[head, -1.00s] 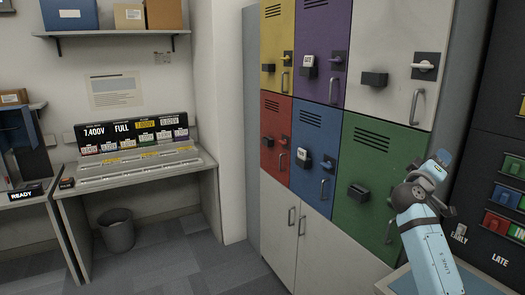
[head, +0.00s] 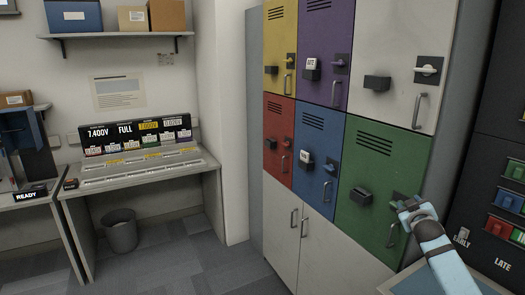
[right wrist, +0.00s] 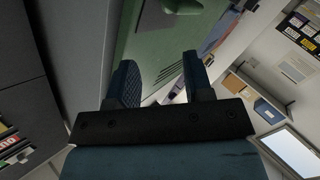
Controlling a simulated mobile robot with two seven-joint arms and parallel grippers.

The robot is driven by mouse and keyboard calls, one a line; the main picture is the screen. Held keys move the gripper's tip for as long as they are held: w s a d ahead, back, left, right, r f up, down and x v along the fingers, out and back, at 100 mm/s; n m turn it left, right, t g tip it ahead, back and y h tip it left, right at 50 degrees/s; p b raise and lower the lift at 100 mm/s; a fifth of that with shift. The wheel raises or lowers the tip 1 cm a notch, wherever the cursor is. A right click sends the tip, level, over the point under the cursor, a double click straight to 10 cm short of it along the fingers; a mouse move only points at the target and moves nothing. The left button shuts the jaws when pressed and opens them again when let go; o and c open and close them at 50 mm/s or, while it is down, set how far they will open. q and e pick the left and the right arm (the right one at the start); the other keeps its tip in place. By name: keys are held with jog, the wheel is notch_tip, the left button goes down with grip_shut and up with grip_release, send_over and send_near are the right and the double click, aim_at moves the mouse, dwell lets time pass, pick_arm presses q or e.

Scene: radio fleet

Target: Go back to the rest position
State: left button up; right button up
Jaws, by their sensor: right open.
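My right gripper (head: 408,208) is in front of the green locker door (head: 372,190), near its latch and handle at the lower right; I cannot tell from the head view whether it touches. In the right wrist view its two dark fingers (right wrist: 161,82) stand apart with nothing between them, and part of the green door (right wrist: 160,35) shows beyond. My left gripper is not in view.
Lockers with yellow (head: 279,50), purple (head: 321,50), white (head: 395,45), red (head: 279,140) and blue (head: 316,160) doors stand ahead, all shut. A dark rack (head: 495,180) is at right.

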jog(key=s+a+f+g+y, duration=0.1)
jog(key=s+a+f+y, duration=0.2)
jog(key=s+a+f, duration=0.65)
jog(key=s+a+f+g+y, duration=0.1)
jog(key=s+a+f+y, duration=0.1)
jog(key=s+a+f, duration=0.8)
jog(key=s+a+f+g, duration=0.1)
jog(key=s+a+f, duration=0.1)
jog(key=s, duration=0.7)
jog(key=s+a+f+g+y, duration=0.1)
jog(key=s+a+f, duration=0.2)
jog(key=s, duration=0.7)
jog(key=s+a+f+g+y, duration=0.1)
jog(key=s+a+f, duration=0.1)
jog(key=s+f, duration=0.4)
jog(key=s, duration=0.4)
jog(key=shift+s+a+m+g, duration=0.2)
jog(key=shift+m+g, duration=0.1)
jog(key=shift+m, duration=0.1)
